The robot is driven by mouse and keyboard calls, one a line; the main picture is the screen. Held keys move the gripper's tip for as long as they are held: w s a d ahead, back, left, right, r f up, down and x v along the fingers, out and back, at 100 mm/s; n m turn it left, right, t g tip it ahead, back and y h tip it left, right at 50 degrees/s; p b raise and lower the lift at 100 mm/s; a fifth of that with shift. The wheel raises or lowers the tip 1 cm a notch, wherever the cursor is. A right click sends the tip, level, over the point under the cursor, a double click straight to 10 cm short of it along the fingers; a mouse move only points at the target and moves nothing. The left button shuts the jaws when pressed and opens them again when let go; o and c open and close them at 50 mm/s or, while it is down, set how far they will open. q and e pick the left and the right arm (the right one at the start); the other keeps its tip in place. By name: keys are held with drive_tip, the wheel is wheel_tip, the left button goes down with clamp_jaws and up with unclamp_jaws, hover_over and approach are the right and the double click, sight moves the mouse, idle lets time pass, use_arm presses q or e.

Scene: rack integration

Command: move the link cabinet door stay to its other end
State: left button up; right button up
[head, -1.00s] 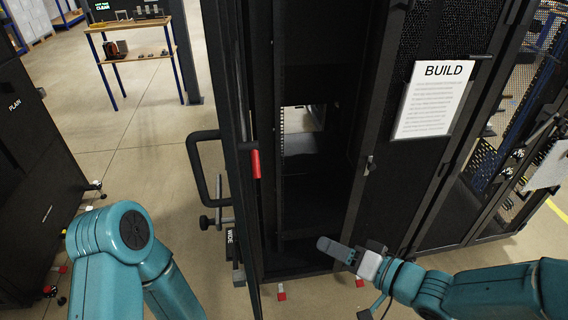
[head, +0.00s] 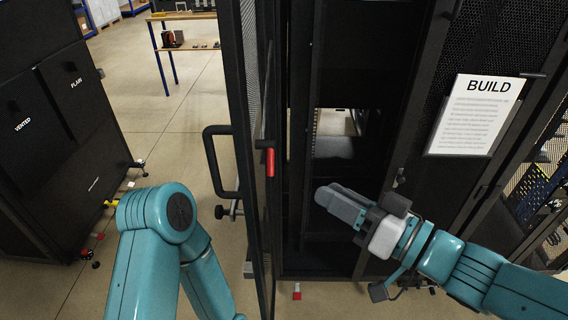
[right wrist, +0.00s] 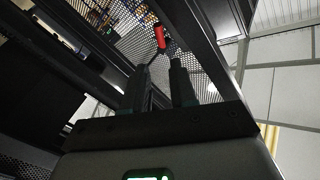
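The door stay shows as a red grip (head: 270,162) on a thin dark rod at the inner side of the open cabinet door (head: 248,90). The red grip also shows in the right wrist view (right wrist: 159,39), beyond the fingertips. The stay's far end is hard to make out. My right gripper (head: 324,196) is in front of the dark cabinet opening, to the right of and lower than the red grip in the head view, apart from it. In the right wrist view its two fingers (right wrist: 160,68) stand apart with nothing between them. My left gripper is out of view.
The cabinet (head: 330,262) with a BUILD sheet (head: 475,115) stands ahead. The door's black handle (head: 212,160) juts left. Dark cabinets (head: 65,130) stand at the far left. A shelf table (head: 185,45) is at the back, with bare floor before it.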

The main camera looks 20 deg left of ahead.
sight(273, 163)
drive_tip(key=p+x, duration=0.1)
drive_tip(key=x, duration=1)
drive_tip(key=shift+a, duration=0.4)
drive_tip(key=shift+d, duration=0.15)
clamp_jaws()
